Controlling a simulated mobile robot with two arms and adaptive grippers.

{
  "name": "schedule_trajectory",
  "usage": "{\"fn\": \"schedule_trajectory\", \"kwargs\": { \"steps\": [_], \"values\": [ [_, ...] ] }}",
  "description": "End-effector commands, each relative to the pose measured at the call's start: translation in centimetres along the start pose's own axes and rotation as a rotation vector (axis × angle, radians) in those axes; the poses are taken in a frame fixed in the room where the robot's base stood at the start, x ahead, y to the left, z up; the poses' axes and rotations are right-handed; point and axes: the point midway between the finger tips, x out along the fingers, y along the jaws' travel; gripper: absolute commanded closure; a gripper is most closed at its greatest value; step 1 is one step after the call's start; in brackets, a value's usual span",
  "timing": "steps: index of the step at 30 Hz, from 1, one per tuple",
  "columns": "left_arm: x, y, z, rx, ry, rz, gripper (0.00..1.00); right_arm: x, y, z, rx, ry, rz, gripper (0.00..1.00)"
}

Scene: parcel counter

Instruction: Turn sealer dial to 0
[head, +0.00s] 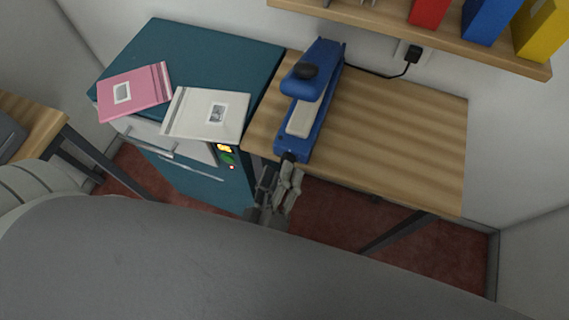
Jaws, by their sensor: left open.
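My left gripper (281,174) is open just below and in front of this near end, at the table's front edge. I cannot tell whether its fingertips touch the dial. My right gripper is not in view.
The wooden table (410,135) is clear right of the sealer. A teal cabinet (215,55) on the left bears a pink parcel (145,100) and a white parcel (190,125). A shelf (430,35) with colored binders hangs above. A black cord runs to a wall plug (413,53).

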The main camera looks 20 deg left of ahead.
Motion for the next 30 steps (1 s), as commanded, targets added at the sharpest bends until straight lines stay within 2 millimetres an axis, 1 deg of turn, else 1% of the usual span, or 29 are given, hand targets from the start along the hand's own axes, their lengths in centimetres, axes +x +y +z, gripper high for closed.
{"fn": "schedule_trajectory", "kwargs": {
  "steps": [1, 3, 6, 9, 16, 26, 27, 30],
  "values": [
    [0.7, 0.1, -0.1, 0.002, 0.001, 0.001, 0.51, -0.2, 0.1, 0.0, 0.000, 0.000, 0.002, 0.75],
    [1.5, 0.0, 0.0, 0.001, 0.000, 0.000, 0.51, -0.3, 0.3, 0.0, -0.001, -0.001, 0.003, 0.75],
    [2.1, 0.0, 0.0, 0.001, 0.000, 0.000, 0.51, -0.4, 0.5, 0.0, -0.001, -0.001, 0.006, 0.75],
    [2.4, 0.0, 0.0, 0.001, -0.001, 0.000, 0.51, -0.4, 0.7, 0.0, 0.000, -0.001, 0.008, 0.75],
    [2.4, -0.1, 0.1, 0.001, -0.002, 0.000, 0.51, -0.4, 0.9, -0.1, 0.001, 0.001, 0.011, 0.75],
    [2.4, -0.1, 0.1, 0.001, -0.002, 0.000, 0.94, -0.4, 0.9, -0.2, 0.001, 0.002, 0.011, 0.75],
    [2.4, -0.1, 0.1, 0.001, -0.002, 0.000, 0.97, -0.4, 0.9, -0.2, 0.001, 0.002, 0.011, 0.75],
    [2.4, -0.1, 0.1, -0.001, -0.002, -0.001, 0.97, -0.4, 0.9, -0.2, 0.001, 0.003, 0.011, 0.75]
  ]
}}
